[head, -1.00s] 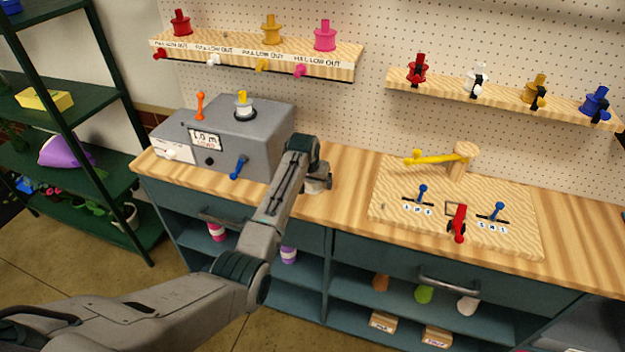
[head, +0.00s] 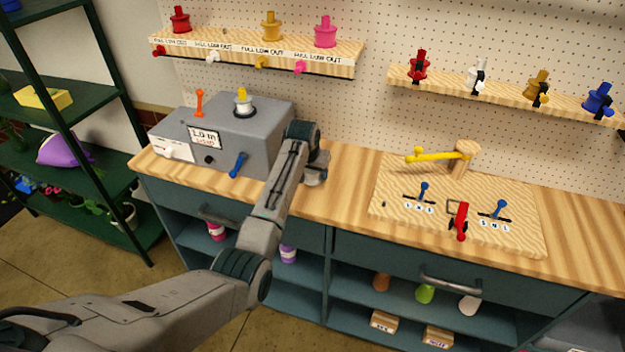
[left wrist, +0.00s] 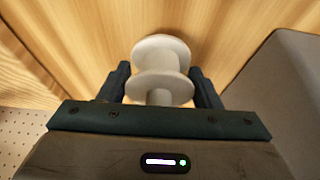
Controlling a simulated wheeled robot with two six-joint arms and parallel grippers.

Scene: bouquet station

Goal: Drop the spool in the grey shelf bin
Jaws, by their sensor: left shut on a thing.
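A white spool (left wrist: 160,62) with two round flanges sits between the fingers of my left gripper (left wrist: 160,80) in the left wrist view. The gripper is shut on it, with the wooden worktop behind. In the head view my left arm's wrist (head: 314,170) is over the worktop, just right of the grey machine, and the spool is hidden there. I cannot clearly make out a grey shelf bin in either view. My right gripper is not in view.
The grey machine (head: 262,135) stands close left of my wrist. A wooden lever board (head: 400,215) lies to the right. The upper left shelf (head: 340,62) carries red, gold and pink spools. Open cabinet shelves (head: 350,320) are below the worktop (head: 345,205).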

